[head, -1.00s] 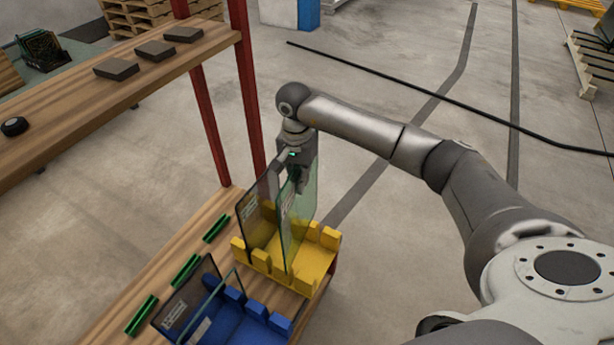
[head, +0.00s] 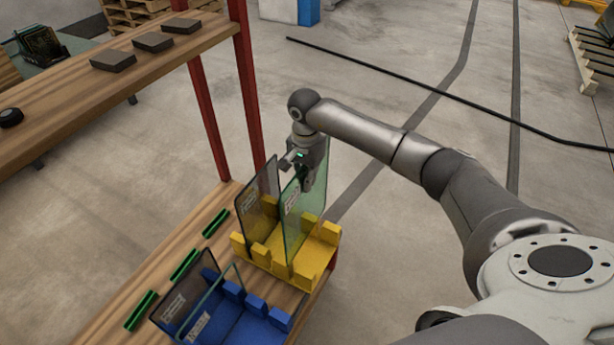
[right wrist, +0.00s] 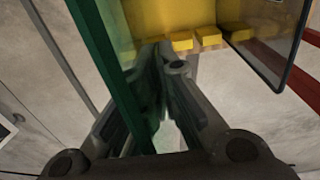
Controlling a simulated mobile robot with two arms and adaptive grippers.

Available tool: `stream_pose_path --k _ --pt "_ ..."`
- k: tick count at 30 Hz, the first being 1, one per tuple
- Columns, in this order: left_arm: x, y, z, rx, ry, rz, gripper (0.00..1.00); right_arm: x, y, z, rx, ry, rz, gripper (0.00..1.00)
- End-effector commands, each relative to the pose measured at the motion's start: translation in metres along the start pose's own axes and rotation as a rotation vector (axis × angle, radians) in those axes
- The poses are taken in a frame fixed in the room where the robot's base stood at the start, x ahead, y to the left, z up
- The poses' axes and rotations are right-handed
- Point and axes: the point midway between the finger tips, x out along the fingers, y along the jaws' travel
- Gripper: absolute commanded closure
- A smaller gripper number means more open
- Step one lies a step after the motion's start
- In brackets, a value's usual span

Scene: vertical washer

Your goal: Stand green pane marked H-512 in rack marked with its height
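The green pane (head: 298,222) stands nearly upright over the yellow rack (head: 318,262), its lower end among the rack's yellow blocks. I cannot tell whether it is fully seated. A pale label shows on it, too small to read. My right gripper (head: 312,180) is at the pane's upper far side. No height marking is readable. My left gripper is out of view.
A blue rack (head: 245,325) holding a dark pane (head: 185,292) and another framed pane stands nearer on the wooden bench (head: 165,275). Several green channels (head: 184,265) lie along the bench. An upper shelf (head: 85,85) with dark blocks and red posts (head: 208,120) stand left.

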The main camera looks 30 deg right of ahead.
Motion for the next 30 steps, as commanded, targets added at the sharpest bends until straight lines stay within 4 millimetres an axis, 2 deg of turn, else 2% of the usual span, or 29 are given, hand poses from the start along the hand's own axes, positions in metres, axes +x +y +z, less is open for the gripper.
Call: stream_pose_path --k 30 --pt "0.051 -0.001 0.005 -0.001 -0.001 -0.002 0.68 0.063 -0.002 -0.001 0.0 0.002 -0.004 1.0"
